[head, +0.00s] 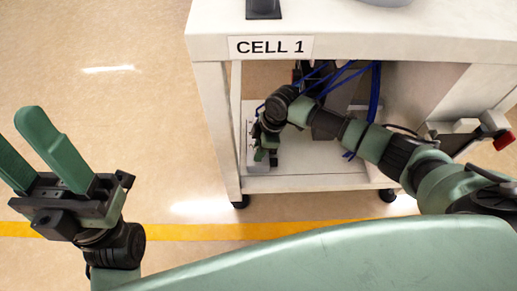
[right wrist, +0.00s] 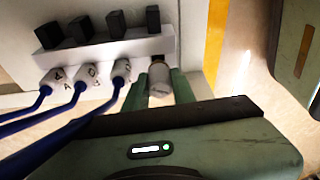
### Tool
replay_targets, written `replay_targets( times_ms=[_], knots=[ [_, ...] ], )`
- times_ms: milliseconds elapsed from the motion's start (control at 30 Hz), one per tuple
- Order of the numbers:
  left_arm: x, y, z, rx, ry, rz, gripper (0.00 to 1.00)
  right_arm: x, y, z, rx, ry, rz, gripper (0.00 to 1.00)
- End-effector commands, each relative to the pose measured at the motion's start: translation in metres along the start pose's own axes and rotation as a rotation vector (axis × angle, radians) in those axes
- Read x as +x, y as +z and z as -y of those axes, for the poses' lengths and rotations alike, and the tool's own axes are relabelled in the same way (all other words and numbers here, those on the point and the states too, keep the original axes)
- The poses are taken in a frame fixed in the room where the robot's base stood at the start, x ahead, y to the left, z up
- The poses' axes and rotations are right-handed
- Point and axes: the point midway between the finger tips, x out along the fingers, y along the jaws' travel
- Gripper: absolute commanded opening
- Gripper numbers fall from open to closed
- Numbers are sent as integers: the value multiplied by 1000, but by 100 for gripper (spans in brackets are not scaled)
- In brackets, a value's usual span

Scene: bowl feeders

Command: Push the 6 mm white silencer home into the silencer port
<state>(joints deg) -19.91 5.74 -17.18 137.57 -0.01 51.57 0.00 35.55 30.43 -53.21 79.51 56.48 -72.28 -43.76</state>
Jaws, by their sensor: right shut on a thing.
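The white silencer (right wrist: 159,80) sits between the fingers of my right gripper (right wrist: 160,88) in the right wrist view. The gripper is shut on it. The silencer's far end is at the valve block (right wrist: 108,52), at the rightmost position of the row, beside the blue-tubed fittings. How deep it sits in the port cannot be told, and the port itself is hidden behind it. In the head view my right gripper (head: 266,155) is inside the cabinet, and the silencer is too small to make out there. My left gripper (head: 50,150) is open and empty over the floor at the left.
Three white fittings (right wrist: 89,73) with blue tubes stand close to the left of the silencer. Several black blocks (right wrist: 115,22) top the valve block. The cabinet (head: 215,110) labelled CELL 1 has a top and legs around my right arm. Blue tubes (head: 374,95) hang inside. The floor at left is clear.

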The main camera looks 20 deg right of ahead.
Motion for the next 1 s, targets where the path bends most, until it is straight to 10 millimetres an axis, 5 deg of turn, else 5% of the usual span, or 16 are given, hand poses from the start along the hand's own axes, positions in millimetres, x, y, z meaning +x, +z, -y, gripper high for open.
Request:
replay_targets(
  times_ms=[1000],
  knots=[
    [-8, 3, 0, -1, -2, 7, 50, 17, 5, 0, 0, -1, 1, 0]
  ],
)
